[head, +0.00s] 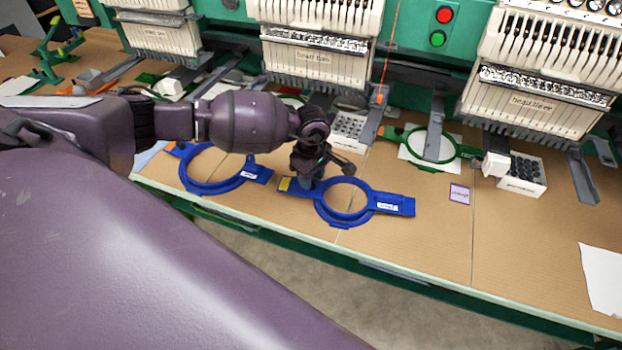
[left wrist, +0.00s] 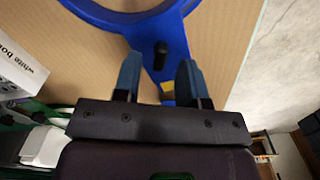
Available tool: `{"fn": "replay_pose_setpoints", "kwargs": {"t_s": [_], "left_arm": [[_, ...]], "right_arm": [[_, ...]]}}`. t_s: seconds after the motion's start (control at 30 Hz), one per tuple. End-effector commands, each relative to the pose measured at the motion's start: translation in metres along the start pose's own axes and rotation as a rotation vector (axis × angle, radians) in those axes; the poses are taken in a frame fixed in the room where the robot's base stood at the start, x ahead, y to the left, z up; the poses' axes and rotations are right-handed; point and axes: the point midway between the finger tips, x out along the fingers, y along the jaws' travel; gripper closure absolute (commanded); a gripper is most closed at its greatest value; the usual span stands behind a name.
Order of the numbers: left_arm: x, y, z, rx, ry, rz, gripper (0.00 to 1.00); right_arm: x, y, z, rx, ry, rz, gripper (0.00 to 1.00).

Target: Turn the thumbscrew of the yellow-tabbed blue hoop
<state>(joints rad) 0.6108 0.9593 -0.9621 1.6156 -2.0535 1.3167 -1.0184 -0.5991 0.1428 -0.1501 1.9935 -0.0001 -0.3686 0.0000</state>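The yellow-tabbed blue hoop (head: 373,197) lies flat on the table near its front edge. Its yellow tab (head: 284,184) is at the hoop's left end, and shows partly in the left wrist view (left wrist: 168,86). The black thumbscrew (left wrist: 160,54) stands on the hoop's blue arm in the left wrist view; in the head view my gripper hides it. My left gripper (head: 306,184) is over the hoop's left arm. Its two blue fingers (left wrist: 160,63) are open, one on each side of the thumbscrew, with visible gaps. My right gripper is not in view.
Another blue hoop (head: 188,181) with an orange tab lies just left. A white box (head: 350,132) of small dark parts stands behind my gripper, below the embroidery heads (head: 318,62). A green hoop (head: 410,143) lies back right. The front right tabletop is mostly clear.

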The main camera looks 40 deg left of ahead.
Motion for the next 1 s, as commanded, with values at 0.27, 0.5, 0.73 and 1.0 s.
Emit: {"fn": "replay_pose_setpoints", "kwargs": {"t_s": [0.27,0.5,0.73,1.0], "left_arm": [[-0.051,0.001,-0.001,0.001,0.001,0.003,0.62],[-0.083,0.000,-0.001,0.000,0.003,0.001,0.62],[-0.093,0.000,0.000,0.000,0.001,0.000,0.62],[-0.093,0.000,0.000,0.000,0.001,0.000,0.62]], "right_arm": [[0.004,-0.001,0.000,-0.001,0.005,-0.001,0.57],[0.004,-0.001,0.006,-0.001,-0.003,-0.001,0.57],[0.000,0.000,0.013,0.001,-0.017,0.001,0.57],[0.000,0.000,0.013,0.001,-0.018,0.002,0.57]]}}
